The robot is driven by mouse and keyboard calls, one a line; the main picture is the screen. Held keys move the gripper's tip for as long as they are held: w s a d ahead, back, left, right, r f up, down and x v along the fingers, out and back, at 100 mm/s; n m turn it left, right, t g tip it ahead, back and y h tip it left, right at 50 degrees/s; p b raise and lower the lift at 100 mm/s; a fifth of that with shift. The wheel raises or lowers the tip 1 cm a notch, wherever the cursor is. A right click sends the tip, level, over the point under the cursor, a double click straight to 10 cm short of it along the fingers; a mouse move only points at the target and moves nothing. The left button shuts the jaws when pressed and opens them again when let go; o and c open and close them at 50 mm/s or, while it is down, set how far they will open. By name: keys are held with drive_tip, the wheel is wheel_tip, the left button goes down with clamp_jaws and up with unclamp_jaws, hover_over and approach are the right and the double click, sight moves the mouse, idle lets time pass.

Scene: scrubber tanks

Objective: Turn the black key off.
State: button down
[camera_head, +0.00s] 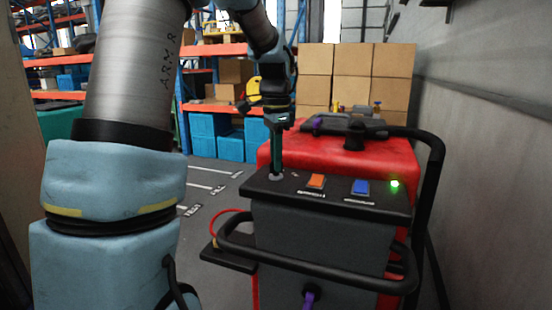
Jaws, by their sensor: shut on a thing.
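The scrubber machine (330,245) is red and dark grey, with a black control panel (333,194) on top. My gripper (276,172) points straight down at the left end of the panel, shut on the black key. The key itself is hidden between the fingers; only a round grey key switch base (276,178) shows around the fingertips. The key's turn angle cannot be seen. A green light (394,184) glows at the right end of the panel.
An orange switch (316,181) and a blue switch (360,187) sit right of the key. A black handlebar (320,274) curves around the machine's front. Stacked cardboard boxes (356,75) and shelves (215,105) stand behind. A grey wall (500,150) closes the right side.

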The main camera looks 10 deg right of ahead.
drive_tip(key=n+p, duration=0.1)
drive_tip(key=n, duration=0.4)
drive_tip(key=shift+n+p, duration=0.35)
drive_tip(key=shift+n, duration=2.15)
drive_tip(key=c, duration=0.9)
unclamp_jaws()
drive_tip(key=shift+o, duration=0.2)
wheel_tip(320, 180, up, 11)
drive_tip(key=b, duration=0.2)
drive_tip(key=shift+f, duration=0.1)
